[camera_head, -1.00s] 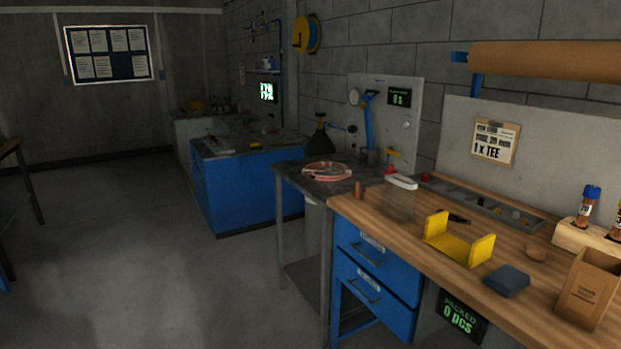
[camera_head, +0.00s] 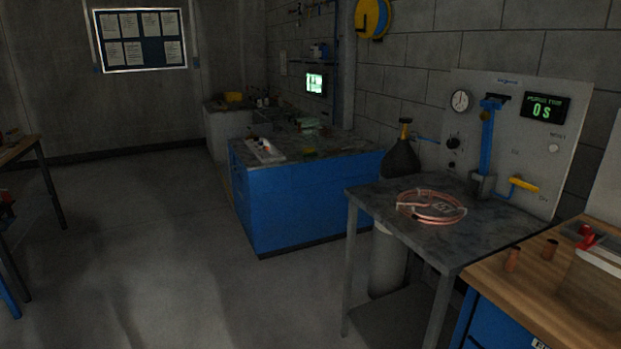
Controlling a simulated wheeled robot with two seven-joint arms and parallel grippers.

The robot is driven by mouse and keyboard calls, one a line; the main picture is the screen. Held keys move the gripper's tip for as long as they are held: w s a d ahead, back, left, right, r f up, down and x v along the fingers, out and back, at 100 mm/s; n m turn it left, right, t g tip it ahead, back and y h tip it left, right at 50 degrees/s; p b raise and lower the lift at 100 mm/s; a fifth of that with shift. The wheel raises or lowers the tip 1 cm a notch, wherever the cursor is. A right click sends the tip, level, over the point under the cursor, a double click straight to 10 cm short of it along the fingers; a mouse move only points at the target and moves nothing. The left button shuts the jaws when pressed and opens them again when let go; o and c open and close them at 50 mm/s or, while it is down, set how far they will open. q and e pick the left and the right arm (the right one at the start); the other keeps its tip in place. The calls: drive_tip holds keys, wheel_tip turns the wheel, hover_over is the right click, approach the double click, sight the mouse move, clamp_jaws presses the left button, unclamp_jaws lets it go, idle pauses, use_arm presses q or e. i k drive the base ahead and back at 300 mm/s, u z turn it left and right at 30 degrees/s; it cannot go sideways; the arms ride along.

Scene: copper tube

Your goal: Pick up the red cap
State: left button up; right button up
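A small red piece (camera_head: 586,238) shows at the right edge, by a grey tray on the wooden bench. It is too small and partly hidden to tell whether it is the red cap. Two short copper pieces (camera_head: 512,260) stand upright near the bench's left end. Neither of my grippers is in view.
A steel table (camera_head: 385,194) bears a copper coil (camera_head: 431,206). Behind it stands a panel (camera_head: 500,100) with a gauge, a blue upright part and a yellow handle. A blue cabinet (camera_head: 300,205) stands beyond. The floor (camera_head: 160,240) at left is clear.

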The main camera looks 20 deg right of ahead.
sight(583, 229)
drive_tip(key=i, duration=2.45)
drive_tip(key=z, duration=3.5)
